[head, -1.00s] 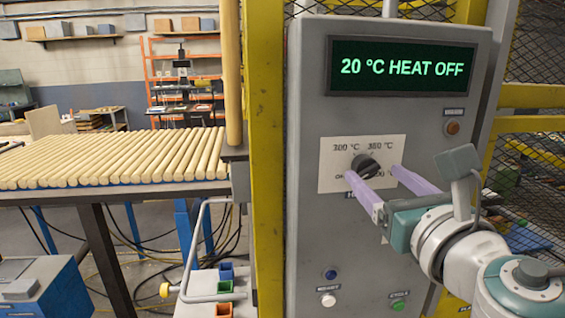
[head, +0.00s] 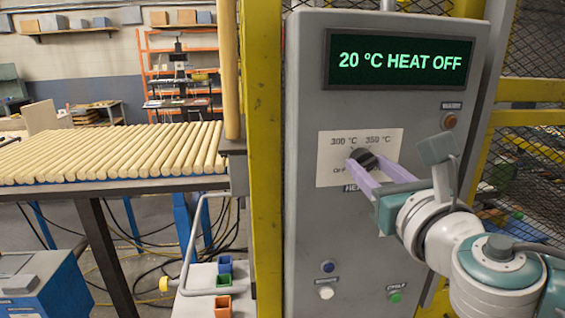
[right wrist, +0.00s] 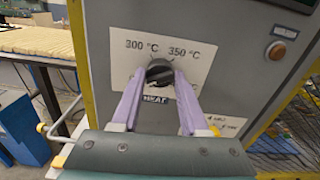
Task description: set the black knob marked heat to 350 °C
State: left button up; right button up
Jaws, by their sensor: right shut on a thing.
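The black heat knob (head: 363,159) sits on a white dial plate (head: 328,175) on the grey control panel. The plate carries 300 °C and 350 °C marks at the top and an off mark at lower left. In the right wrist view the knob (right wrist: 159,72) stands between two lilac fingers, above the HEAT label (right wrist: 155,99). My right gripper (head: 368,166) is shut on the knob, one finger on each side. The green display (head: 400,63) reads 20 °C HEAT OFF. Which mark the knob points at is hard to tell. My left gripper is out of view.
A blue button (head: 328,267), a white button (head: 326,292) and a green button (head: 395,297) sit low on the panel. An amber lamp (head: 449,121) is at right. A yellow post (head: 267,200) and wire mesh flank the panel. Turned rods (head: 110,150) lie at left.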

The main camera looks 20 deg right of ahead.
grip_shut()
